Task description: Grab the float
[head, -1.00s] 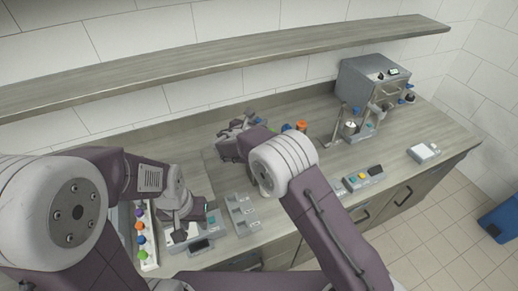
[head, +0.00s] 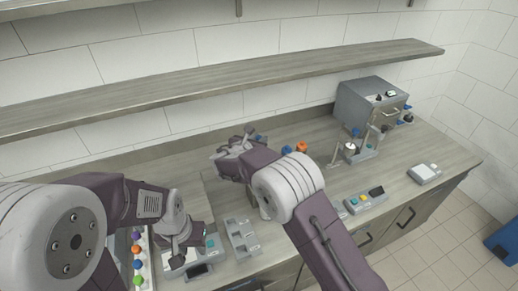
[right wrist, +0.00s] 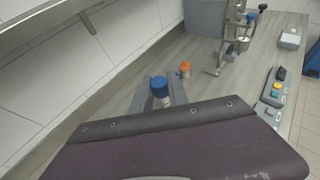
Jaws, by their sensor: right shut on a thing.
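The float appears as a blue-topped piece with a pale body (right wrist: 160,84) in the right wrist view. It is upright between the grey fingers of my right gripper (right wrist: 163,100), which are shut on it. In the head view my right gripper (head: 240,143) is over the back of the counter, partly hidden by its own arm. A blue top (head: 287,150) shows right of it; I cannot tell if it is the same piece. My left gripper (head: 178,250) hangs low over a grey device at the counter's front left; its fingertips are too unclear to judge.
An orange-topped piece (right wrist: 184,68) stands just beyond the float. A grey machine (head: 370,105) stands at the back right. A button box (head: 364,200), a small scale (head: 424,173) and a grey slotted holder (head: 241,238) are on the counter. A shelf (head: 220,87) runs along the wall.

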